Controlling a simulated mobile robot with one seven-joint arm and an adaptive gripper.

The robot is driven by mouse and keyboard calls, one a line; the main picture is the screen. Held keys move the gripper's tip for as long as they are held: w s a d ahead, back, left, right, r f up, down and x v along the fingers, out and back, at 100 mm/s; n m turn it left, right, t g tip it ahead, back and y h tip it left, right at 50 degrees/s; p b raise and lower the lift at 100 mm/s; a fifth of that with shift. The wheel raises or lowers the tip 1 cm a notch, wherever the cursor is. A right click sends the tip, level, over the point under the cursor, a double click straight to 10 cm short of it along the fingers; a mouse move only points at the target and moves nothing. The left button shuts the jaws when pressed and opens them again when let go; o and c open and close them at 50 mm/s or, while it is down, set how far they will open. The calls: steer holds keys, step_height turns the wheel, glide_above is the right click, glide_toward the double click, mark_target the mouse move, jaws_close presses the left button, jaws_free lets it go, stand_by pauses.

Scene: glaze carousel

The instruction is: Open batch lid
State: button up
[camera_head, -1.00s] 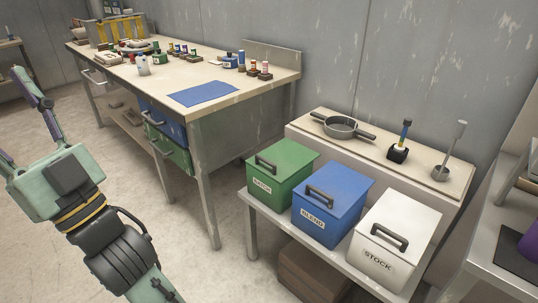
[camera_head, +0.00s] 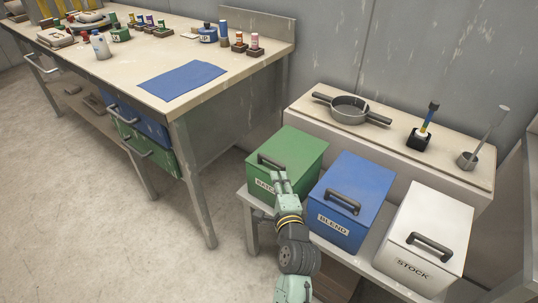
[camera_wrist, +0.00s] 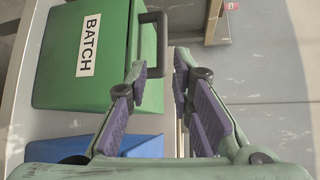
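The green batch box (camera_head: 300,146) stands at the left of a row on a low bench, its lid shut. Its dark lid handle (camera_head: 266,160) is partly visible beside my gripper (camera_head: 281,180), which covers part of the BATCH label. In the wrist view, the green box (camera_wrist: 60,75) is at upper left with its label (camera_wrist: 89,45) readable. The dark handle (camera_wrist: 162,32) lies just ahead of my fingertips (camera_wrist: 160,64), roughly in line with the gap. The fingers are apart with nothing visible between them. I cannot tell whether they touch the handle.
The blue BLEND box (camera_head: 352,190) and white STOCK box (camera_head: 432,225) stand to the right. Behind them, a raised shelf holds a pan (camera_head: 350,108), a brush in a black holder (camera_head: 420,138) and a ladle (camera_head: 468,158). A workbench (camera_head: 240,70) is at left.

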mark_target(272, 161)
steer(key=p+x, duration=0.2)
steer(key=x, duration=0.8)
steer(key=shift+w+r, duration=0.1)
steer(key=shift+w, duration=0.1)
steer(key=shift+c, duration=0.5)
jaws_close()
